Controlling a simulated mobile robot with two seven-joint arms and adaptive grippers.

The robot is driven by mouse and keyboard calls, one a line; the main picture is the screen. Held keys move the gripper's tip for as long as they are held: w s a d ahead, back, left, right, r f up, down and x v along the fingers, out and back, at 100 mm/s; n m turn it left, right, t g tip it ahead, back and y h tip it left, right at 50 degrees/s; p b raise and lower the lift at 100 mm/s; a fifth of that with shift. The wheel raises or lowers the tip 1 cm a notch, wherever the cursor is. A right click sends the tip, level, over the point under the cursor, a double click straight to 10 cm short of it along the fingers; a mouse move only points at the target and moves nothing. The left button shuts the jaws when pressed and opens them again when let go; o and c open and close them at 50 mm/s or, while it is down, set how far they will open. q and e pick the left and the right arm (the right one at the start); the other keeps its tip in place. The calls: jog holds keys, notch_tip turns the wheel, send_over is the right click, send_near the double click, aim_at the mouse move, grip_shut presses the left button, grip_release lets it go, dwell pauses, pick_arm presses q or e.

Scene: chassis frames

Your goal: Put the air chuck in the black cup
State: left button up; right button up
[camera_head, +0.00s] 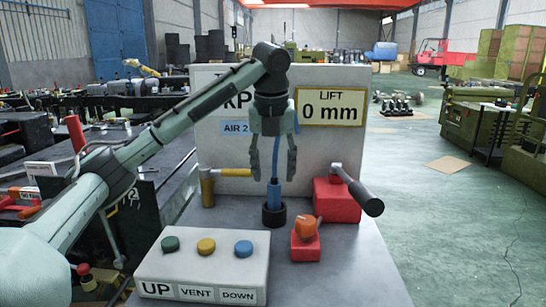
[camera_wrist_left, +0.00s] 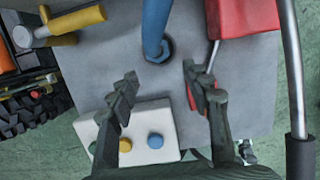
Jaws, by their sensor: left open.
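The blue air chuck (camera_head: 274,194) stands upright with its lower end in the black cup (camera_head: 273,215) on the grey table top. In the left wrist view the chuck (camera_wrist_left: 154,28) runs down into the dark cup (camera_wrist_left: 165,50). My left gripper (camera_head: 273,176) is open above the cup, its fingers to either side of the chuck's upper part and hose in the head view. In the left wrist view both fingers (camera_wrist_left: 160,73) are apart, with no object between their tips. The chuck's tip is hidden inside the cup. My right gripper is not in view.
A white button box (camera_head: 202,270) stands at the front left, and a red block with an orange knob (camera_head: 306,232) at the front right. A yellow fitting (camera_head: 207,187) and a red box with a black-handled lever (camera_head: 337,200) flank the cup. A white panel (camera_head: 330,145) stands behind.

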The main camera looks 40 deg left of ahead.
pick_arm(q)
jog(key=shift+v, duration=2)
